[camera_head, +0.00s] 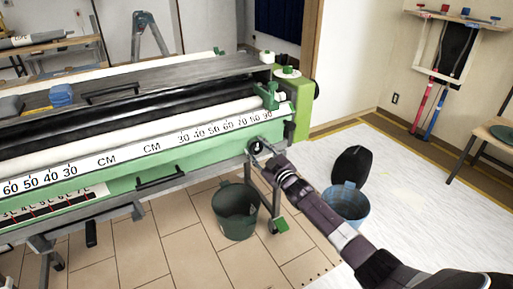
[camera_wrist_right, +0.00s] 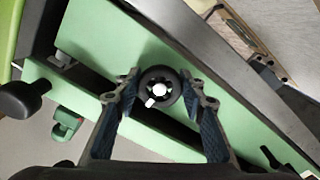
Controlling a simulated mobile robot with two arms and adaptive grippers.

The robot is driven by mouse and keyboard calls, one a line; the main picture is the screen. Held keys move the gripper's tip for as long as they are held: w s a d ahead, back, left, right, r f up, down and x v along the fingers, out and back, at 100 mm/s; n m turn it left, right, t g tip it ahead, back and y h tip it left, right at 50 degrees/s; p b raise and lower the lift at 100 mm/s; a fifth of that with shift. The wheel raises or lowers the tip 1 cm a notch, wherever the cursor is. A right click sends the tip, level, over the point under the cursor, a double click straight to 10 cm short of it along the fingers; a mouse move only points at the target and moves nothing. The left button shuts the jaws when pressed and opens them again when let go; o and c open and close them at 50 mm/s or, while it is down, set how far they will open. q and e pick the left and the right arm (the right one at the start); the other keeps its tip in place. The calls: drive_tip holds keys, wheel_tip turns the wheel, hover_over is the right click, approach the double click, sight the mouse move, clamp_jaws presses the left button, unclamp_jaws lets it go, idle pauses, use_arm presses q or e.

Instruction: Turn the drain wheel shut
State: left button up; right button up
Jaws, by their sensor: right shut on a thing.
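The drain wheel (camera_wrist_right: 160,91) is a small round black knob with a pale centre, on the green front panel of the wallpaper paster. It shows in the head view (camera_head: 256,146) near the right end of the machine, partly hidden by my gripper. My right gripper (camera_head: 260,151) reaches it from the lower right. In the right wrist view, its two fingers (camera_wrist_right: 161,84) stand on either side of the wheel, shut on it. My left gripper is not in the head view.
A dark green bucket (camera_head: 236,211) stands on the floor below the machine's right end. A blue bucket (camera_head: 346,205) with a black object (camera_head: 352,165) beside it stands to the right of my arm. A chair (camera_head: 490,140) is at the far right.

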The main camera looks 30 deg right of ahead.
idle(0.4)
drive_tip(key=o, duration=1.2)
drive_tip(key=shift+f, duration=0.1)
drive_tip(key=s, duration=1.2)
